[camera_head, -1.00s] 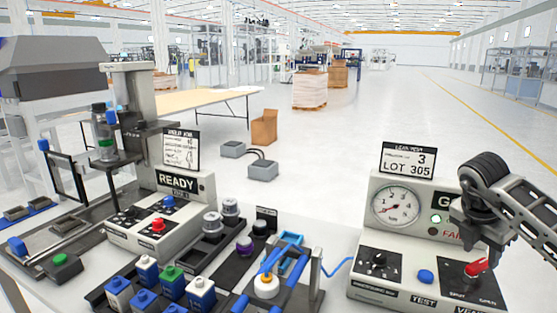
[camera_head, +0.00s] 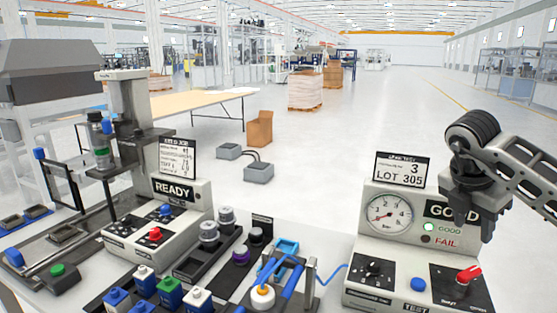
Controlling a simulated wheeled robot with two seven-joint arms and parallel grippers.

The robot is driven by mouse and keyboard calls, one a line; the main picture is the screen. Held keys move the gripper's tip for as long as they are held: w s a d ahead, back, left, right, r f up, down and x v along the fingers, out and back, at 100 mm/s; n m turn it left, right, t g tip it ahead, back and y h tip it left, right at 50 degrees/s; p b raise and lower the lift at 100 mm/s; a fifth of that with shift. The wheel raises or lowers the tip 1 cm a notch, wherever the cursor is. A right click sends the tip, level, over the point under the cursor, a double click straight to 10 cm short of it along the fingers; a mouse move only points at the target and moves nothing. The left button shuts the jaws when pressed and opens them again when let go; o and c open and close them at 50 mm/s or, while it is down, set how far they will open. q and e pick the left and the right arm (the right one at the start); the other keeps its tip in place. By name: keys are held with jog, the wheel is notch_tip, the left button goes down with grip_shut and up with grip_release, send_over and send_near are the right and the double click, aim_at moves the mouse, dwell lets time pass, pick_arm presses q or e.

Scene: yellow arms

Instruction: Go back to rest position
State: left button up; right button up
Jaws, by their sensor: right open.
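My right gripper (camera_head: 470,222) is at the right of the head view, pointing down, open and empty. It hangs above the leak tester (camera_head: 385,258), apart from the red lever knob (camera_head: 469,274) on its front panel. The tester has a round gauge (camera_head: 390,213), a lit green GOOD lamp (camera_head: 428,227) and a sign reading LOT 305 (camera_head: 402,169). My left gripper is not in view.
A station with a READY display (camera_head: 175,190) and a red button (camera_head: 155,234) stands at the left. In front are several small bottles with blue and white parts (camera_head: 170,291) and a blue fixture (camera_head: 285,249). Open floor (camera_head: 330,140) lies behind the bench.

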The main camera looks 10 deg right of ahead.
jog(key=b, duration=0.2)
send_near(468, 269)
jog(key=x, duration=0.8)
jog(key=shift+s+d+r, duration=0.1)
jog(key=shift+s, duration=0.3)
jog(key=shift+w+d+f+n, duration=0.15)
jog(key=shift+f+n, duration=0.1)
jog(key=shift+n, duration=0.25)
jog(key=n, duration=0.1)
jog(key=n+t, duration=0.1)
jog(key=n, duration=0.1)
jog(key=shift+w+t+y, duration=0.2)
jog(key=shift+t+y, duration=0.1)
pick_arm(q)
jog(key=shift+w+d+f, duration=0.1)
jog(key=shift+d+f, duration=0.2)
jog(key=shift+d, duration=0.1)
